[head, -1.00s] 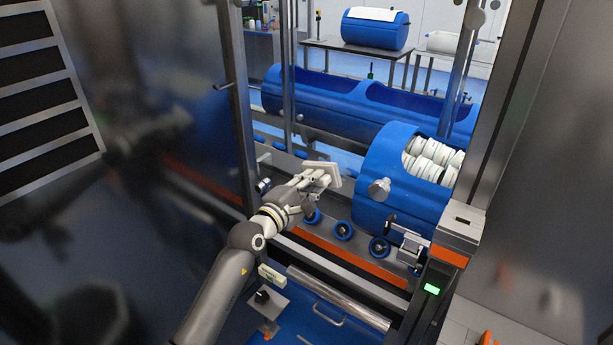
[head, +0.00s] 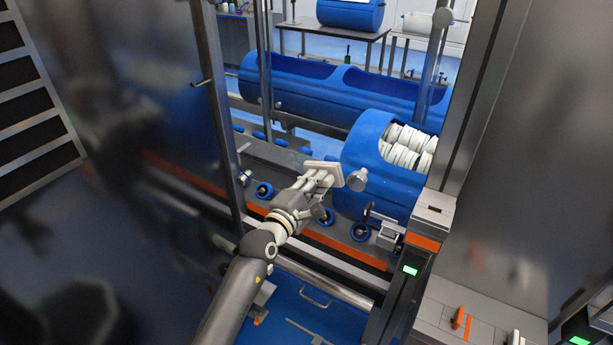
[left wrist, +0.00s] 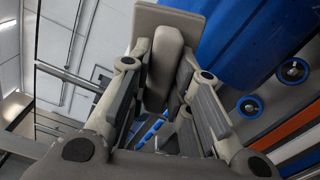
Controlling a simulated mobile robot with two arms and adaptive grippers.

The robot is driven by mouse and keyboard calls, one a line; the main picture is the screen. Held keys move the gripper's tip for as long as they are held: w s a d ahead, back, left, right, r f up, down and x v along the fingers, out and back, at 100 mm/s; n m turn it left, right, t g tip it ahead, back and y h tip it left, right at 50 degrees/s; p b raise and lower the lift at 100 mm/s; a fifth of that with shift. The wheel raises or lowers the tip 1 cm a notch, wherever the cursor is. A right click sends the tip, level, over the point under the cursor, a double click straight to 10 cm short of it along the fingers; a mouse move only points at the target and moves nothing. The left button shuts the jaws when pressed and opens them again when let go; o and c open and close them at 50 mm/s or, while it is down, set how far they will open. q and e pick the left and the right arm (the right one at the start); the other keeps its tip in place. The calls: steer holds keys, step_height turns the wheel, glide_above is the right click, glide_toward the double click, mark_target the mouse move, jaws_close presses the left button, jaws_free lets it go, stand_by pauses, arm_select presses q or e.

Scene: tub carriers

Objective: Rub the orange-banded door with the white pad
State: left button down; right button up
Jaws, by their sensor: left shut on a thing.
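The white pad (head: 325,168) is a flat pale block held up in the doorway, beside the blue tub's left end in the head view. My left gripper (head: 308,188) is shut on it. In the left wrist view the pad (left wrist: 168,18) shows as a flat plate, its thick grip between my gripper's fingers (left wrist: 165,72). An orange band (head: 340,243) runs along the sill below the opening. An orange strip also shows low on the large shiny dark panel (head: 120,110) at the left; I cannot tell whether it is a reflection. My right gripper is out of view.
The blue tub (head: 390,190) with white contents and an end knob (head: 357,180) stands close to the pad. Blue rollers (head: 360,232) line the sill. A metal post (head: 222,110) and a thick right frame (head: 475,100) bound the opening. A long blue tub (head: 300,85) lies behind.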

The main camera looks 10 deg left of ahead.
arm_select(q)
steer(key=shift+s+d+r, duration=0.15)
steer(key=shift+d, duration=0.35)
steer(key=shift+p, duration=0.3)
steer(key=shift+a, duration=0.35)
steer(key=shift+w+a+b, duration=0.3)
steer(key=shift+a+b, duration=0.05)
steer(key=shift+a, duration=0.4)
steer(key=shift+w+a+b, duration=0.3)
steer(key=shift+a+b, duration=0.05)
steer(key=shift+a, duration=0.35)
steer(key=a+b, duration=0.1)
steer(key=a, duration=0.1)
steer(key=w+a+b, duration=0.1)
steer(key=shift+w+a, duration=0.2)
steer(key=shift+a, duration=0.15)
steer(key=shift+w+a+f+b, duration=0.15)
steer(key=shift+w+a+b, duration=0.1)
steer(key=shift+a+b, duration=0.35)
steer(key=shift+w+a+f+b, duration=0.1)
steer(key=shift+w+a+b, duration=0.2)
steer(key=shift+a, duration=0.75)
steer(key=shift+r, duration=0.1)
